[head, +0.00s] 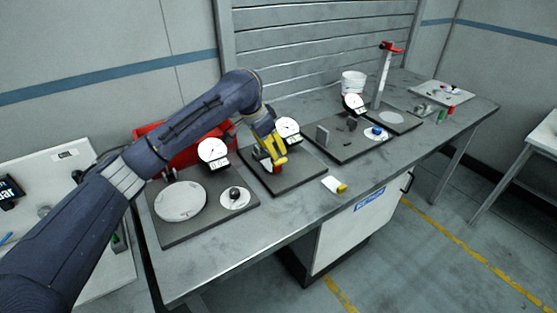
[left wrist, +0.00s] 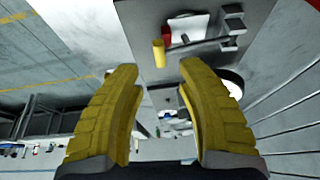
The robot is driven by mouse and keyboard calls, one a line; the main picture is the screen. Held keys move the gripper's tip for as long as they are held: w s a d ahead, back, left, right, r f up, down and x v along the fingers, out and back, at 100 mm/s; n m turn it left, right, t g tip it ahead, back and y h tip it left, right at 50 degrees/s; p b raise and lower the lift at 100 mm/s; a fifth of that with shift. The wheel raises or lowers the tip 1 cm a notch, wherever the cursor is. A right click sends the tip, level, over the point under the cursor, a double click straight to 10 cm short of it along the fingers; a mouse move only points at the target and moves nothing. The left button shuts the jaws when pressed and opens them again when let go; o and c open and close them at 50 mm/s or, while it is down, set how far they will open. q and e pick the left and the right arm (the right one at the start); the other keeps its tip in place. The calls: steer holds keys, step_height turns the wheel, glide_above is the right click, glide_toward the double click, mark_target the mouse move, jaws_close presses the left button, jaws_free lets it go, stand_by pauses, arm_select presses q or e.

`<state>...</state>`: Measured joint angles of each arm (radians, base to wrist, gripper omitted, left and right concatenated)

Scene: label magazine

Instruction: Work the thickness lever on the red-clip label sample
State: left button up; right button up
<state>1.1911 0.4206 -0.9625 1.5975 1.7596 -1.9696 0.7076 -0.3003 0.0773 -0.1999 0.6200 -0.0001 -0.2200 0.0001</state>
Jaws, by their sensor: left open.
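My left gripper (head: 274,150) reaches down over the middle dark station plate (head: 300,177), beside its white dial gauge (head: 287,129). A small red part (head: 266,163), which may be the red clip, shows by the fingers, mostly hidden by them. In the left wrist view the yellow fingers (left wrist: 156,70) are apart with nothing held between them. Ahead of them are a short yellow cylinder (left wrist: 159,54), a red part (left wrist: 167,36) and a white piece (left wrist: 190,27) on the dark plate. I cannot tell which part is the lever. My right gripper is not in view.
A left station plate with a white disc (head: 180,201) and a gauge (head: 213,150) stands nearby. A white piece with a yellow end (head: 334,185) lies at the front edge. To the right stand another gauge (head: 354,103) and a red-topped post (head: 385,72). A red bin (head: 190,155) is behind my arm.

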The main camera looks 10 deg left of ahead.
mark_target(280, 162)
arm_select(q)
steer(key=shift+x, duration=3.4)
steer(key=shift+s, duration=0.1)
steer(key=shift+c, duration=0.2)
jaws_close()
